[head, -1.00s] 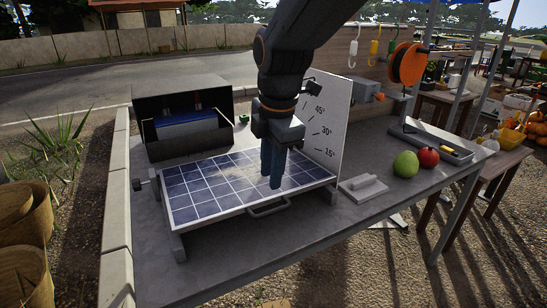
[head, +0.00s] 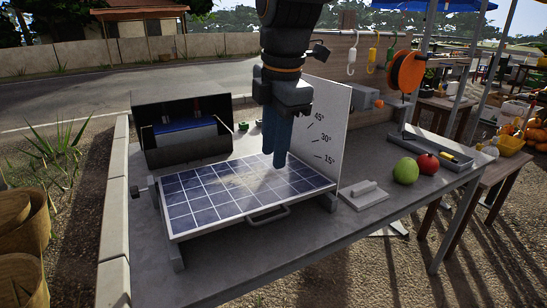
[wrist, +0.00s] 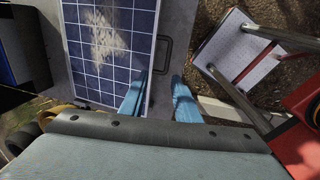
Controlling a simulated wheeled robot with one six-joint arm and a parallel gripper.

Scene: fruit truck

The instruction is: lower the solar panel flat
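The solar panel (head: 205,205) is a blue gridded slab in a pale frame, lying flat or nearly flat on a low stand on the grey table. A dusty pale patch shows at its middle. Its metal handle (head: 268,214) is on the front edge; the handle also shows in the wrist view (wrist: 164,54). A white angle board (head: 328,115) marked 15°, 30° and 45° stands behind the panel's right end, and the panel's edge is below the 15° mark. My gripper (head: 277,164) points down over the panel's right half. Its blue fingers (wrist: 160,98) are apart with nothing between them.
A black open box (head: 183,145) stands behind the panel. The table's front strip is clear.

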